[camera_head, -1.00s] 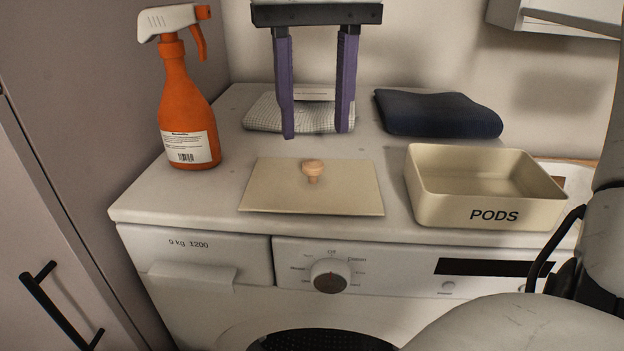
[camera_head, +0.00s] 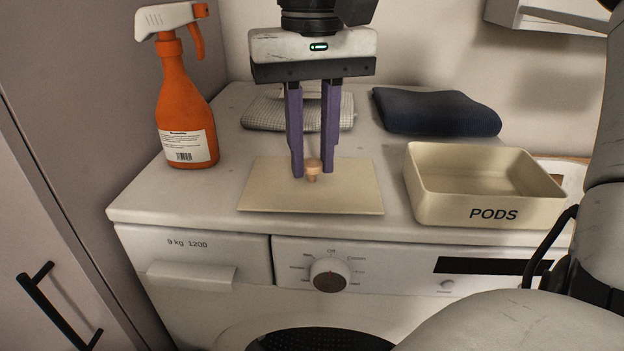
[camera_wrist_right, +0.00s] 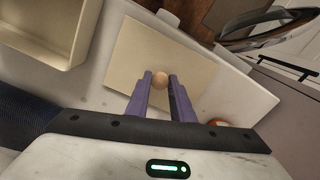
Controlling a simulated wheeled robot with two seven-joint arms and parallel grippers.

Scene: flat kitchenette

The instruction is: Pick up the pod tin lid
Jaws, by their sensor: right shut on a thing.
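The pod tin lid (camera_head: 345,190) is a flat cream rectangle with a round wooden knob (camera_head: 313,167) in its middle. It lies flat on top of the washing machine, left of the open pod tin (camera_head: 470,214). My right gripper (camera_head: 313,174) points down over the lid, its purple fingers on either side of the knob and shut on it. In the right wrist view the knob (camera_wrist_right: 160,80) shows between the fingertips, with the lid (camera_wrist_right: 190,62) beneath. I cannot see any gap under the lid. My left gripper is not in view.
An orange spray bottle (camera_head: 186,110) stands at the left of the washing machine top (camera_head: 140,203). A checked cloth (camera_head: 262,112) and a dark blue folded cloth (camera_head: 436,112) lie at the back. A narrow clear strip lies in front of the lid.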

